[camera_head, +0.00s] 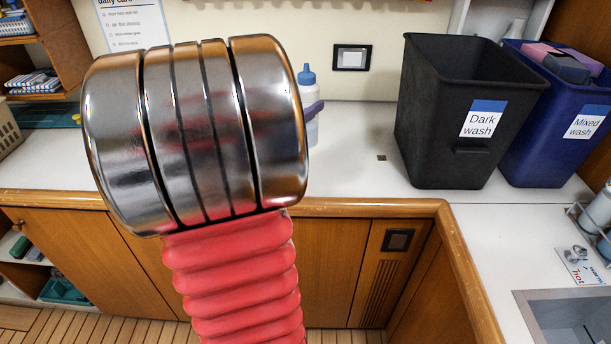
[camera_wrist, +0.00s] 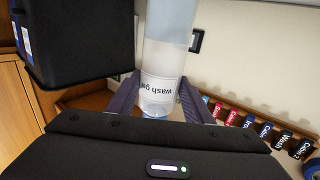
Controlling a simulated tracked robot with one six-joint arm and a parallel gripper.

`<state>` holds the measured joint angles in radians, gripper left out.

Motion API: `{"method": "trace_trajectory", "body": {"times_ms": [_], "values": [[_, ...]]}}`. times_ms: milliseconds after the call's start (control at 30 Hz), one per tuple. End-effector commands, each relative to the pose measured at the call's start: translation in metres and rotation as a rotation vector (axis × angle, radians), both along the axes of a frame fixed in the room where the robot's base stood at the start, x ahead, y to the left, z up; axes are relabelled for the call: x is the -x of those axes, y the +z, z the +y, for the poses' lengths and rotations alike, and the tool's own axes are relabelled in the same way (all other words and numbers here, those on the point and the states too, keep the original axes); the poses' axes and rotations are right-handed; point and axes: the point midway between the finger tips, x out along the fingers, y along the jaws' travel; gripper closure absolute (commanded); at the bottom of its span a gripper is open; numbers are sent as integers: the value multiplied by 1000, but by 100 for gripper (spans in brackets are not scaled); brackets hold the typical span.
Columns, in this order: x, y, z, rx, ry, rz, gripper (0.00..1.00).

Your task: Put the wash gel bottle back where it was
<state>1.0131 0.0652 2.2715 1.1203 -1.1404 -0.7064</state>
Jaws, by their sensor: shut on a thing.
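The wash gel bottle (camera_head: 307,76) shows beside my arm in the head view, upright, with a blue cap and a pale body. My arm hides its left part. It is over the white counter (camera_head: 358,150); I cannot tell whether its base touches. In the wrist view the bottle (camera_wrist: 169,45) is translucent, with an upside-down "wash gel" label. My gripper (camera_wrist: 158,92) has its dark purple fingers on both sides of it, shut on it. In the head view only a bit of a purple finger shows against the bottle.
The black "Dark wash" bin (camera_head: 437,125) and the blue "Mixed wash" bin (camera_head: 548,145) stand to the right on the counter. A sink (camera_head: 575,322) is at lower right. Coloured cabin tags (camera_wrist: 250,122) line the wall.

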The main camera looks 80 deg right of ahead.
Motion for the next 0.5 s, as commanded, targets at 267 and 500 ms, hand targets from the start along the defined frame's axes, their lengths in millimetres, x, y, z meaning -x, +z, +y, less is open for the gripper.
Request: {"method": "trace_trajectory", "body": {"times_ms": [267,500], "values": [[-1,-15,0,-3,2,3,85],[-1,-50,0,-2,3,3,85]]}}
